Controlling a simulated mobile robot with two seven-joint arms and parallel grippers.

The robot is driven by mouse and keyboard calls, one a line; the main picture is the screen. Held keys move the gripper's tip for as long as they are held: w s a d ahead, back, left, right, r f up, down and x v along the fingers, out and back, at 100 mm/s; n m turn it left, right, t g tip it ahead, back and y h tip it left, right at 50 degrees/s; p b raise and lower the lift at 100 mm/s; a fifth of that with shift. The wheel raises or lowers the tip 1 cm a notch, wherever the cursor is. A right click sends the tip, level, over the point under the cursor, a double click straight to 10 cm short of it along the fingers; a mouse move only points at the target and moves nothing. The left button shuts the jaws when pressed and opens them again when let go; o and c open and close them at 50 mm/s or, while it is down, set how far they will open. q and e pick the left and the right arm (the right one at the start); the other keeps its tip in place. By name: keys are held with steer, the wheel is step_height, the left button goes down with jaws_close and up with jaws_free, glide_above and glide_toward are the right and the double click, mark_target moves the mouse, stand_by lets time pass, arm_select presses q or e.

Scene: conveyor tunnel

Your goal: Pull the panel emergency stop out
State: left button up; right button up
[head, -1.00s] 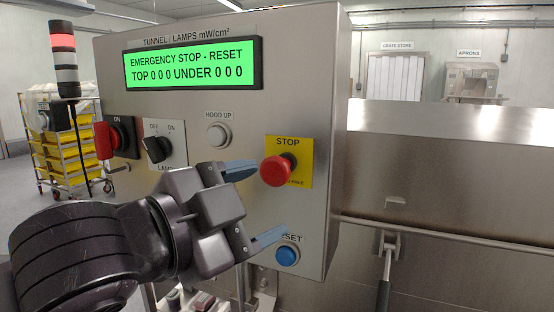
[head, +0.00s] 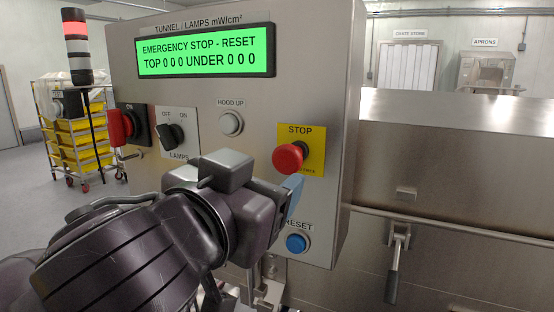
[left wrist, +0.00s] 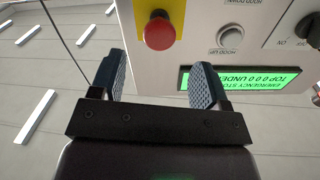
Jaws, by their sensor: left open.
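The red emergency stop button (head: 289,158) sits on a yellow plate (head: 314,150) at the right of the steel control panel (head: 210,85). My left gripper (head: 291,190) is just below the button in the head view, with one blue finger showing and the other hidden. In the left wrist view the gripper (left wrist: 157,76) is open, its two fingers apart and empty. The red button (left wrist: 159,33) shows beyond the fingertips, between their lines, and does not look touched. The green display (head: 206,52) reads EMERGENCY STOP - RESET. My right gripper is not in view.
The blue reset button (head: 297,243) is below the stop. The hood up button (head: 231,123), lamps switch (head: 171,135) and red-handled switch (head: 122,126) lie to the left. A steel housing (head: 450,145) with a rail runs to the right.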

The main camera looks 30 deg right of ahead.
mark_target(285, 162)
arm_select(q)
steer(key=x, duration=0.7)
steer(key=shift+w+d, duration=0.1)
steer(key=shift+d, duration=0.05)
